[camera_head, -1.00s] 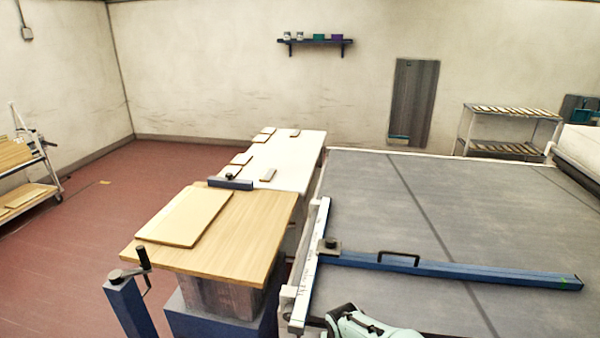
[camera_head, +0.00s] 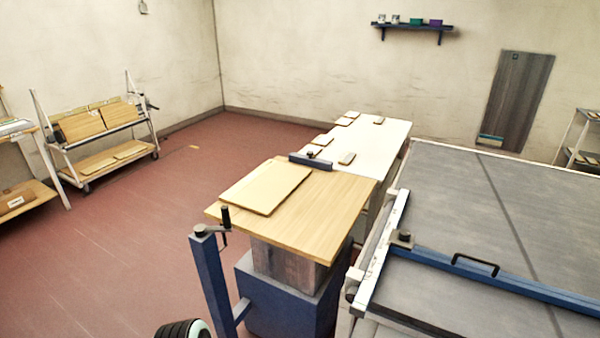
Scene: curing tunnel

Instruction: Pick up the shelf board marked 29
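No number 29 can be read on any board from here. A large pale board (camera_head: 265,187) lies flat on the wooden-topped bench in the middle. Several wooden boards (camera_head: 82,126) lean on the upper level of a wheeled cart at the left, and thinner pieces (camera_head: 130,152) lie on its lower shelf. Small boards (camera_head: 346,158) lie spread on the white table (camera_head: 375,140) behind the bench. Neither of my grippers shows in the view. A dark ribbed and pale part at the bottom edge seems to be mine.
The wheeled cart (camera_head: 86,187) stands on open red floor (camera_head: 130,230). A blue post with a crank (camera_head: 213,275) stands before the bench. A large grey-topped table (camera_head: 450,200) with a blue bar (camera_head: 530,288) fills the right. A shelving unit (camera_head: 25,200) is at the far left.

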